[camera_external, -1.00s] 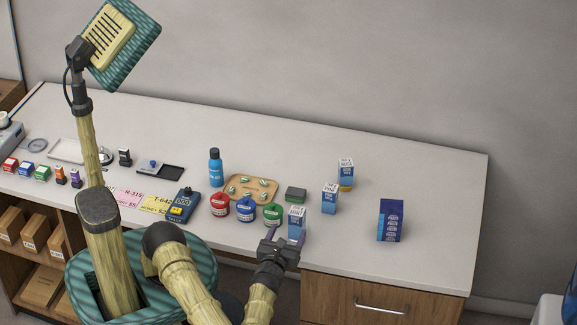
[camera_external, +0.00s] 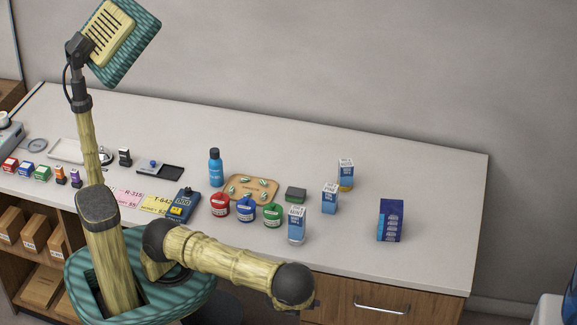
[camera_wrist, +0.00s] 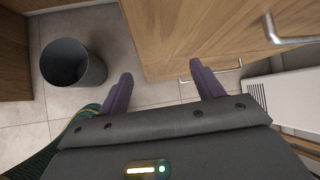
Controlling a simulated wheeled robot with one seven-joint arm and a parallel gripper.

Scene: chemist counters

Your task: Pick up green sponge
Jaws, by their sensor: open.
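The green sponge (camera_external: 296,194) is a small dark green block lying on the counter (camera_external: 420,262), right of the wooden tray and behind a blue-and-white carton. My gripper is low in front of the counter's front edge, mostly hidden behind my arm in the external view. In the wrist view my gripper (camera_wrist: 161,92) shows two purple fingers spread apart with nothing between them. It points down toward the floor and the wooden drawer fronts. The sponge does not show in the wrist view.
Blue-and-white cartons (camera_external: 297,225) stand around the sponge, with green (camera_external: 272,215), blue and red jars to its left. The wooden tray (camera_external: 234,198) holds small green-and-white items. A dark bin (camera_wrist: 73,64) stands on the floor.

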